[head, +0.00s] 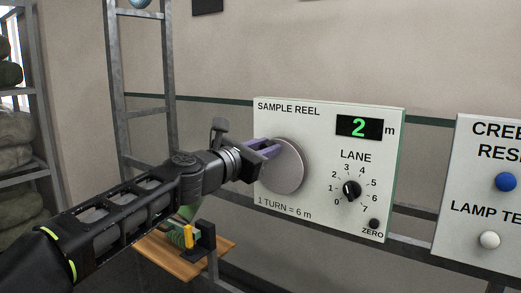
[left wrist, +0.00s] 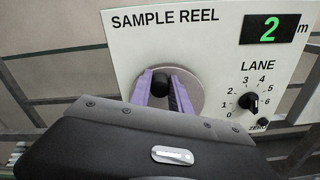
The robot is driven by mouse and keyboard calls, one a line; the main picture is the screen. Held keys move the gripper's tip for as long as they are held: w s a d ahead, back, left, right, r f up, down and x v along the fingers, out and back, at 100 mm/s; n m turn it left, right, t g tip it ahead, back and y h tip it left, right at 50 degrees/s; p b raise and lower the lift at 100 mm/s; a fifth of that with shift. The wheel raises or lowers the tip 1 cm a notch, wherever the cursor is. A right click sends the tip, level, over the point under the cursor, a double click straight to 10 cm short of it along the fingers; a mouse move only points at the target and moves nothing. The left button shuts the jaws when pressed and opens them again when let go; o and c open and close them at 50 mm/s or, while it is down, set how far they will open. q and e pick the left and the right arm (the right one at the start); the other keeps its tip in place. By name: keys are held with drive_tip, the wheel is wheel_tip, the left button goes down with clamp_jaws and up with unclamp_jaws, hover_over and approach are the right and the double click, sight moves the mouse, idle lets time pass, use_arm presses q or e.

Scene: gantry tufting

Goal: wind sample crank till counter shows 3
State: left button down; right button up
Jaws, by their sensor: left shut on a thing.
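The sample reel panel (head: 320,205) is a pale board labelled "SAMPLE REEL" and "1 TURN = 6 m". Its counter (head: 360,127) shows a green 2 with "m" beside it; the counter also reads 2 in the left wrist view (left wrist: 270,29). The crank is a round grey disc (head: 287,168) with a black knob (left wrist: 160,82) near its upper left. My left gripper (head: 266,148), with purple fingers, is shut on the black knob. In the head view the gripper hides the knob. My right gripper is out of view.
A lane dial (head: 351,190) and a black ZERO button (head: 374,224) sit right of the disc. A second panel (head: 480,230) with blue and white buttons stands further right. A wooden shelf (head: 160,250) lies below my left arm. A metal rack (head: 25,160) stands at left.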

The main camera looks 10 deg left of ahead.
use_arm(q)
drive_tip(key=c, duration=1.2)
unclamp_jaws()
drive_tip(key=b+v, duration=0.1)
drive_tip(key=v, duration=0.7)
drive_tip(key=shift+b, duration=0.3)
